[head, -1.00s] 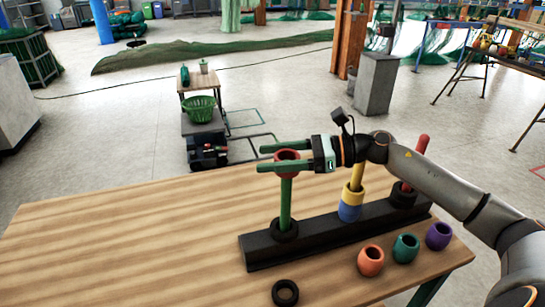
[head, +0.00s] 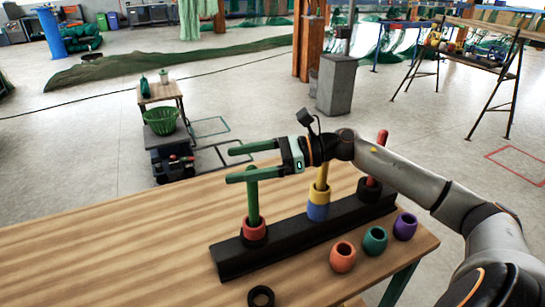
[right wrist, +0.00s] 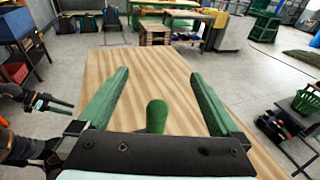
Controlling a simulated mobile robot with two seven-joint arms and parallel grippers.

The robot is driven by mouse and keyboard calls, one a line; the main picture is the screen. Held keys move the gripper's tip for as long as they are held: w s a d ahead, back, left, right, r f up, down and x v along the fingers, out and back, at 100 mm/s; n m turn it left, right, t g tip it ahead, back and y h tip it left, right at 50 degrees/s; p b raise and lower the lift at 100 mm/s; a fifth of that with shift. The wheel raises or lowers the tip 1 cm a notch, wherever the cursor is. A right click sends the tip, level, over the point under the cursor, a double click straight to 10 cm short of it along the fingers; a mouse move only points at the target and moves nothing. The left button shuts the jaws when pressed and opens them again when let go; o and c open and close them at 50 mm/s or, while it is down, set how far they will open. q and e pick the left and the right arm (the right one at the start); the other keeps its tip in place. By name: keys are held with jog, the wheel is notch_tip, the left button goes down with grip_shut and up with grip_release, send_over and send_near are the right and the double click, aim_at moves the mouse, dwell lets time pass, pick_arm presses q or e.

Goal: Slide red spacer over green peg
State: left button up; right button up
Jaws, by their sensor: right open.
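The red spacer (head: 254,228) sits low around the upright green peg (head: 252,198), on top of a black ring (head: 253,242) at the peg's foot. My right gripper (head: 231,164) is open and empty, its two green fingers pointing left at the peg's top, well above the spacer. In the right wrist view the peg's green top (right wrist: 157,116) shows between the spread fingers (right wrist: 158,75). My left gripper (right wrist: 58,102) shows small at the left edge of the right wrist view; its jaw opening is unclear.
The black rack (head: 290,236) also holds a yellow peg (head: 322,173) with yellow and blue spacers and a red peg (head: 382,140) with a black one. Orange (head: 343,257), teal (head: 375,240) and purple (head: 405,226) spacers stand in front. A black ring (head: 261,297) lies nearby. The table's left is clear.

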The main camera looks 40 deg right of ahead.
jog(key=b+v, duration=0.2)
jog(key=v, duration=0.9)
jog(key=shift+d, duration=0.15)
dwell(0.6)
